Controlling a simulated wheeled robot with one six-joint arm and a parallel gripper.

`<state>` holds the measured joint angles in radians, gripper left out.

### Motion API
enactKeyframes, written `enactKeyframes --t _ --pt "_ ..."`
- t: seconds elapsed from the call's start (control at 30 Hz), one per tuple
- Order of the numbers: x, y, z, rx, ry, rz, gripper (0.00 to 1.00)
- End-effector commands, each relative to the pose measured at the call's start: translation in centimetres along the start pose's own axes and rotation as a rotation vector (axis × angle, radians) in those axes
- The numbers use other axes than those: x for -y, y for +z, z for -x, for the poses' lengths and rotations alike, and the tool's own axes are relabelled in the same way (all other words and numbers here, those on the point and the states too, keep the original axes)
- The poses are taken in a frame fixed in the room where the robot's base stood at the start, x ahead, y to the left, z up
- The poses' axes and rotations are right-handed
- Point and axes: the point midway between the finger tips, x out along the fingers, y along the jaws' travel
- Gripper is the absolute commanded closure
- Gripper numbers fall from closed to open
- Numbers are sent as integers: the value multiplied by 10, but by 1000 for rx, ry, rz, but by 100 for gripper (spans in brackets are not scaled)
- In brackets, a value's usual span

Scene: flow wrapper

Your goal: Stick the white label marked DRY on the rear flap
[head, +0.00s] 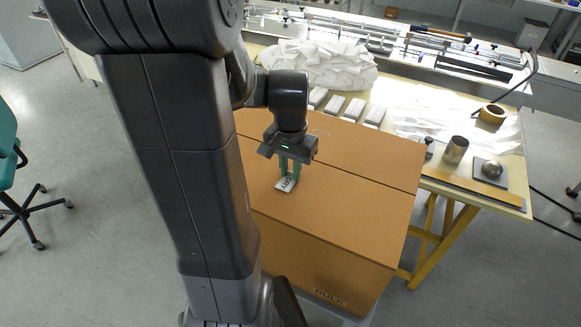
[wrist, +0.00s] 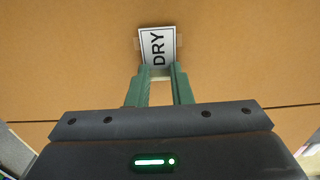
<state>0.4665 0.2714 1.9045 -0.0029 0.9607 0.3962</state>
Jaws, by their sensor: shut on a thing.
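The white label marked DRY (wrist: 158,46) is between the green fingertips of my gripper (wrist: 158,72) in the wrist view, sticking out beyond them. It also shows in the head view (head: 286,184), below my gripper (head: 289,170). My gripper is shut on it. The label is over the near flap (head: 340,213) of a large brown cardboard box; I cannot tell whether it touches the flap. The rear flap (head: 375,160) lies beyond a dark seam across the box top. A thin pale outline (head: 320,132) shows on the rear flap.
Behind the box, a table holds a heap of white wrappers (head: 320,62), several pale blocks (head: 355,108), a tape roll (head: 492,114), a metal cylinder (head: 455,150) and a weight with a round knob (head: 491,170). The box top around the gripper is clear.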

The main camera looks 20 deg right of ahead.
Motion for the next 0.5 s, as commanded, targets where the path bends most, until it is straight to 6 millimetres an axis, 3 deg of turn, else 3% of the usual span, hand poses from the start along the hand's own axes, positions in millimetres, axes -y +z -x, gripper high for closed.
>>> enactKeyframes --t 0.47,0.5 --pt "0 0 -1 1 0 0 100" --pt "0 0 -1 1 0 0 92"
